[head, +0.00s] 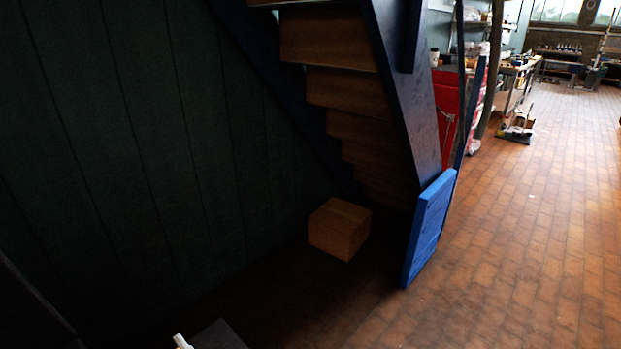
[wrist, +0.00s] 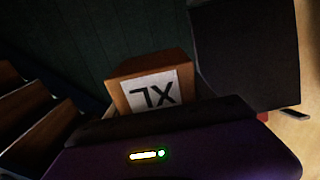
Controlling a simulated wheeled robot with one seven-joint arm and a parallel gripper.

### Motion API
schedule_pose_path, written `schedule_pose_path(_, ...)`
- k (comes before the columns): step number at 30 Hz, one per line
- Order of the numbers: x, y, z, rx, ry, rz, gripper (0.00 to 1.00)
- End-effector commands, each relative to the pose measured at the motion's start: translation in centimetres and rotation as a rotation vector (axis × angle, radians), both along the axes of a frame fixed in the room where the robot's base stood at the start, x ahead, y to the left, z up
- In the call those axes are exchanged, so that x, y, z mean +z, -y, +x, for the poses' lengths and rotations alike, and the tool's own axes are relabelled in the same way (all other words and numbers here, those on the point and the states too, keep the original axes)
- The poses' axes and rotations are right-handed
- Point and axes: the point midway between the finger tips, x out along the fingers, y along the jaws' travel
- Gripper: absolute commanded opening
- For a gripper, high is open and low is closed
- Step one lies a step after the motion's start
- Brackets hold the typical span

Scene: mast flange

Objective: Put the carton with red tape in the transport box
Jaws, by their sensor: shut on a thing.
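A brown carton (wrist: 124,84) with a white label reading XL, upside down in the picture, is in the wrist view just beyond my gripper (wrist: 158,118). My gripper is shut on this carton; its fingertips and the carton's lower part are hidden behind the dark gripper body. I see no red tape on the faces that show. Another plain brown carton (head: 338,229) sits on the dark floor under the stairs in the head view. No tape can be made out on it. I cannot identify the transport box in either view.
Wooden stairs (head: 348,88) with dark blue sides slope down above the floor carton. A bright blue panel (head: 428,229) stands at their foot. A dark green wall (head: 130,150) is at the left. The tiled floor (head: 540,220) at the right is clear nearby.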

Motion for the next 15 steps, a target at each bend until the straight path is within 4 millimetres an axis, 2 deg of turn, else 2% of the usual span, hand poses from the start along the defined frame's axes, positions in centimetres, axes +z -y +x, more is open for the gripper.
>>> schedule_pose_path(8,-3.0,7.6,3.8,-0.174,-0.004,-0.002,0.09)
schedule_pose_path(11,-4.5,11.3,5.2,-0.249,-0.004,-0.003,0.09)
schedule_pose_path(15,-7.4,17.9,6.8,-0.375,-0.006,-0.004,0.09)
